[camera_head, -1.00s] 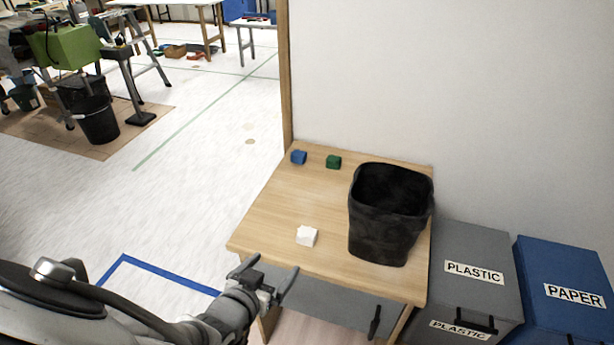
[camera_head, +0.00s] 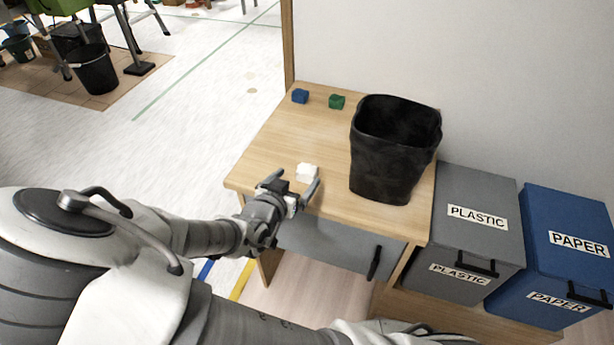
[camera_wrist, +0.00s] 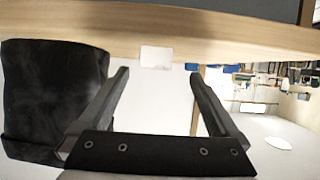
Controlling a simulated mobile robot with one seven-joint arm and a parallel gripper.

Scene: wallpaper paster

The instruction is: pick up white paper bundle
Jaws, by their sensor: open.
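The white paper bundle (camera_head: 307,171) is a small white block on the wooden table (camera_head: 270,150), near its front edge. My gripper (camera_head: 295,181) is open, with its fingers at the table's front edge pointing toward the bundle. In the wrist view, which looks upside down, the bundle (camera_wrist: 156,56) lies ahead, centred between the two spread fingertips (camera_wrist: 159,74). Nothing is held between the fingers. In the head view the fingers sit just in front of the bundle; I cannot tell whether they overlap its sides.
A black bin (camera_head: 392,150) stands on the table right of the bundle. A blue block (camera_head: 300,96) and a green block (camera_head: 337,102) lie at the back. Grey PLASTIC (camera_head: 470,230) and blue PAPER (camera_head: 560,250) boxes stand right of the table. A wall rises behind.

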